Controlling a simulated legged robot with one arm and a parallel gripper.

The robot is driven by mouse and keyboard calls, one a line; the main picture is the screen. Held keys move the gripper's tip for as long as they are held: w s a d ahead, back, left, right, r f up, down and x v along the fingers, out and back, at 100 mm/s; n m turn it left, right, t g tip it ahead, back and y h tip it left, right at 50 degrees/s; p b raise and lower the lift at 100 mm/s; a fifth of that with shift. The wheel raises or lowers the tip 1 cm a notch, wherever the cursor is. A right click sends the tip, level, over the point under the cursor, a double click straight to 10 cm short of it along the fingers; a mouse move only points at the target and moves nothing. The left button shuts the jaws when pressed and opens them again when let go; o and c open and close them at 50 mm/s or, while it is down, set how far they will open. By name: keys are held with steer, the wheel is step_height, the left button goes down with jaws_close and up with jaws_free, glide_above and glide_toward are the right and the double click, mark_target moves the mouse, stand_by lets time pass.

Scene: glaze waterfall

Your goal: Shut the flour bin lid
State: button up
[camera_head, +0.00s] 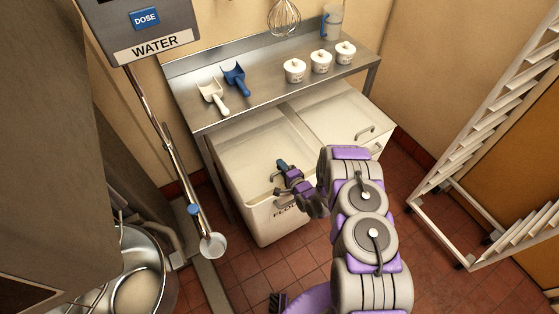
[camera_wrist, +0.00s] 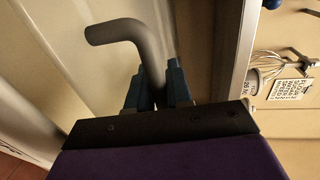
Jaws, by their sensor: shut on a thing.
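The flour bin (camera_head: 262,222) is a cream bin under the steel table, with part of its "FLOUR" label showing on the front. Its pale top (camera_head: 250,150) lies partly under the table; I cannot tell how far the lid is open. My gripper (camera_head: 284,166) is over the front part of this bin, its blue fingertips pointing towards the table. In the wrist view my gripper (camera_wrist: 157,88) is shut on a grey bent handle (camera_wrist: 122,31), whose free end sticks out to the left beyond the fingers.
A second cream bin with a lid handle (camera_head: 366,132) stands to the right. The steel table (camera_head: 268,88) above holds two scoops (camera_head: 235,79), three white tubs (camera_head: 320,62) and a jug (camera_head: 331,22). A rack (camera_head: 480,150) stands right, a mixer bowl (camera_head: 138,280) left.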

steer(key=shift+s+d+f, duration=0.1)
steer(key=shift+s, duration=0.6)
steer(key=shift+s+d+f, duration=0.1)
steer(key=shift+s, duration=0.6)
steer(key=shift+d, duration=0.45)
steer(key=o, duration=0.3)
steer(key=shift+w+a, duration=0.1)
steer(key=shift+a+r, duration=0.1)
steer(key=shift+p, duration=0.3)
steer(key=p+v, duration=0.2)
steer(key=v, duration=1.5)
